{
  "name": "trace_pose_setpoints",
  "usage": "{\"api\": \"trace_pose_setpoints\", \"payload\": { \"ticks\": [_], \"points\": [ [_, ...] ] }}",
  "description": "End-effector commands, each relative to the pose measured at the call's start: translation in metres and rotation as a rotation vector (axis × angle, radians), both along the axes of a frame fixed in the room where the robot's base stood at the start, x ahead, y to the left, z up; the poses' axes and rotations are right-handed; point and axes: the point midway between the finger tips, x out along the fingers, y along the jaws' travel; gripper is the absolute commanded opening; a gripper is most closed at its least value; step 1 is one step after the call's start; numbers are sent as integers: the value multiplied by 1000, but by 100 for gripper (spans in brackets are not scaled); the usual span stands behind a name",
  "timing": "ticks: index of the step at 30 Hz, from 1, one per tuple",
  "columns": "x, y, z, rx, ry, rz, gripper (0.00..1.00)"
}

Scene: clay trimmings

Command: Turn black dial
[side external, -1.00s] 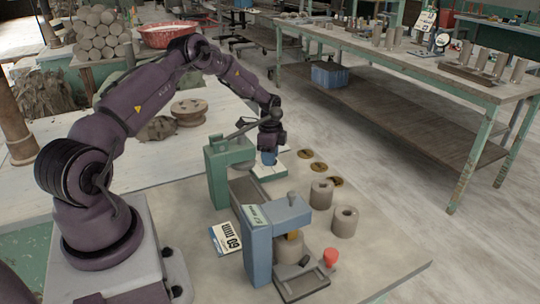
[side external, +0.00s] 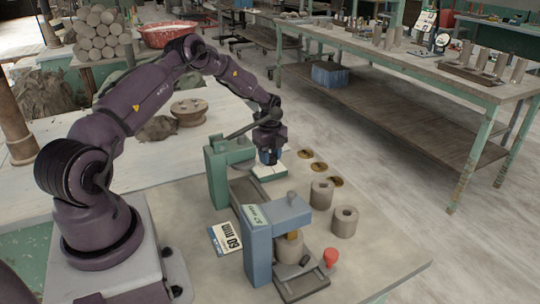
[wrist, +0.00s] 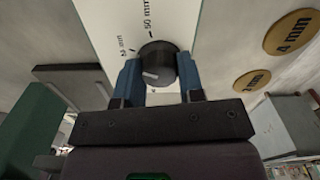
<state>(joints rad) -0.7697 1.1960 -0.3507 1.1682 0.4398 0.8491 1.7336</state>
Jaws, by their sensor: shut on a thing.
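The black dial (wrist: 157,62) shows in the wrist view, on a white panel (wrist: 118,20) with printed marks, among them "50 mm". A pale line mark is on the dial's near side. My gripper (wrist: 158,80) has its blue fingers on either side of the dial, shut on it. In the side external view my gripper (side external: 270,157) is over the white panel (side external: 268,173) beside the green press (side external: 217,170); the dial is hidden there by the gripper.
A blue press (side external: 262,240) stands nearer the camera, with a red knob (side external: 331,256) beside it. Two clay cylinders (side external: 345,221) stand to the right. Brass discs (side external: 320,167) lie behind them.

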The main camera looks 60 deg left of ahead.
Motion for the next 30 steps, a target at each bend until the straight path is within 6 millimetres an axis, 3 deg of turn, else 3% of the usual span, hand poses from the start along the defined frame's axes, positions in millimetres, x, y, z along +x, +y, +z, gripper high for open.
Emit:
{"api": "trace_pose_setpoints", "payload": {
  "ticks": [15, 16, 19, 30],
  "points": [
    [0, 1, 1, 1, 2, -19, 12],
    [0, 1, 1, 1, 2, -18, 40],
    [0, 0, 1, 0, 1, -18, 61],
    [0, 0, 7, 1, -1, -18, 61]
  ]
}}
